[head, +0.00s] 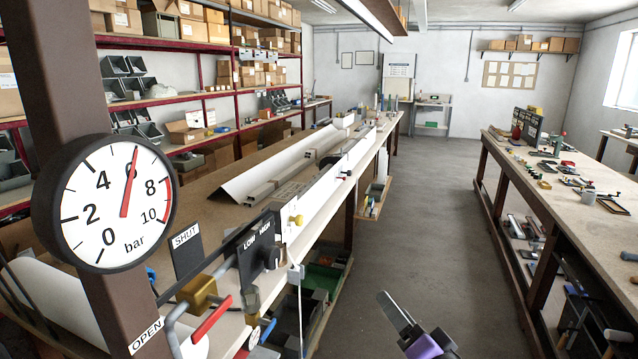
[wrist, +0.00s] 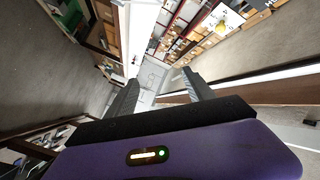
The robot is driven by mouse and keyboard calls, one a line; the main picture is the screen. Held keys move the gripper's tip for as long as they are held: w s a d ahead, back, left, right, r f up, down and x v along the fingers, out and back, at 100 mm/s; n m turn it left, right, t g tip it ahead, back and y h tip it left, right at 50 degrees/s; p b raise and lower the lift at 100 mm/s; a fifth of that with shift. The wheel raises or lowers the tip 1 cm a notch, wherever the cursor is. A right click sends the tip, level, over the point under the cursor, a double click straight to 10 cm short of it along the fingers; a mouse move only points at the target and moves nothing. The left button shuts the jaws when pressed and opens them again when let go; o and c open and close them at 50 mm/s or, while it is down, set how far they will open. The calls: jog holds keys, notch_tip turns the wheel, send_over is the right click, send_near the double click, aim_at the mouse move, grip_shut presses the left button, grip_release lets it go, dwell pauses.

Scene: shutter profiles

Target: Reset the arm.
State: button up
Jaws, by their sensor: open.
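My gripper (head: 394,312) shows at the bottom of the head view, right of centre, above the grey floor and to the right of the long bench. Its dark finger points up and left, and a purple part of it shows below. In the wrist view my gripper (wrist: 160,88) has its two dark fingers well apart, with nothing between them. The purple housing with a small green light fills the bottom of that view. My gripper touches nothing that I can see.
The long bench (head: 205,205) is on the left. At its near end are a pressure gauge (head: 105,203) reading about 6 bar, a red-handled valve (head: 212,320) and a LOW/HIGH switch (head: 262,255). Another bench (head: 590,235) stands right. The aisle (head: 425,200) between is clear.

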jog(key=s+d+f+n+t+h, duration=0.1)
jog(key=s+d+f+h, duration=0.2)
jog(key=s, duration=0.6)
jog(key=s+d+f+n+h, duration=0.1)
jog(key=s+d+f+h, duration=0.2)
jog(key=s, duration=0.5)
jog(key=s+f+n+g+b, duration=0.1)
jog(key=s+n, duration=0.1)
jog(key=s, duration=1.3)
jog(key=s+a+f+n+g, duration=0.1)
jog(key=s+n+g, duration=0.1)
jog(key=s, duration=1.4)
jog(key=shift+f+n+b, duration=0.3)
jog(key=shift+f+b, duration=0.05)
jog(key=shift+a, duration=0.1)
jog(key=shift+c, duration=0.4)
